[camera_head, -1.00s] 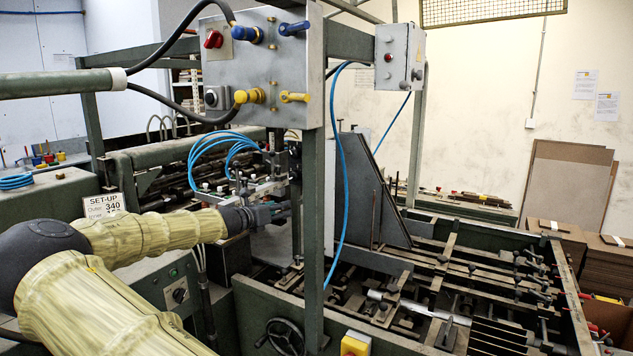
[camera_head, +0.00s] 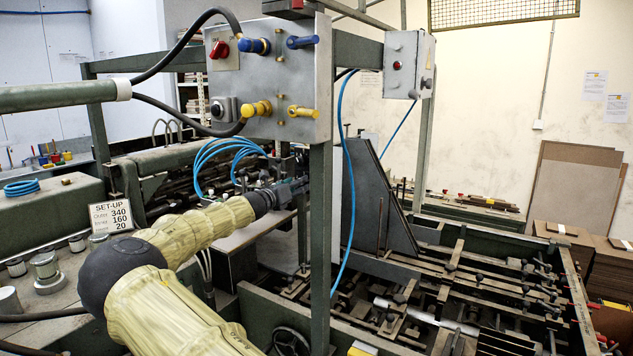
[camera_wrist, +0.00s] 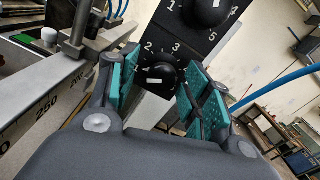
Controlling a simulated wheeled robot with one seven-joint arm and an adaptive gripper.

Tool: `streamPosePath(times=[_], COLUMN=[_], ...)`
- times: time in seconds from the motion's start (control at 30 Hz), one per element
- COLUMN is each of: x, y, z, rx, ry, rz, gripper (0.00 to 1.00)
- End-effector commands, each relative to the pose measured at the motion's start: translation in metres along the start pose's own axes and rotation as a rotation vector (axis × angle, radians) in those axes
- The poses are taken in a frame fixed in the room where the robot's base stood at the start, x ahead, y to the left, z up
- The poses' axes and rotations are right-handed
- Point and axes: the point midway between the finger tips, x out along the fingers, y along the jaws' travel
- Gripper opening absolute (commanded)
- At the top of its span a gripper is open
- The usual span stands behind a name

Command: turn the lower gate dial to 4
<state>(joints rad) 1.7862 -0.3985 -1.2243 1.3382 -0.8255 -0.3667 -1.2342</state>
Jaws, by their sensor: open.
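The lower gate dial (camera_wrist: 160,77) is a round black knob on a black plate, seen in the wrist view. Its white bar lies nearly level, on the left part of the knob. The white figures 2 and 3 show above it; the right side of its scale is partly hidden by a finger. The upper dial (camera_wrist: 208,10) is cut by the top edge, with 1, 4 and 5 around it. My gripper (camera_wrist: 160,70) is open, its teal pads on either side of the lower dial; contact cannot be told. In the head view my gripper (camera_head: 285,192) is small, and the dials cannot be made out.
A metal rail with a printed scale (camera_wrist: 50,105) runs close on the left in the wrist view. In the head view a green post (camera_head: 320,220) and blue hose (camera_head: 349,200) stand right of my gripper. A set-up sign (camera_head: 110,216) reads 340, 160, 20.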

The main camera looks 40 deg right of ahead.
Motion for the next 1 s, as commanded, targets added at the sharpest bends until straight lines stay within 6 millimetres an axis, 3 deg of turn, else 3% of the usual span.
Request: streamPosePath(times=[0.47,0.7,1.0], x=[0.0059,0.0052,0.0041], y=[0.0035,0.0044,0.006], z=[0.0,0.0004,-0.0008], rx=[0.0,0.0,0.016], ry=[-0.001,-0.002,-0.002], rz=[0.006,0.007,0.009], gripper=[0.49,0.05,0.03])
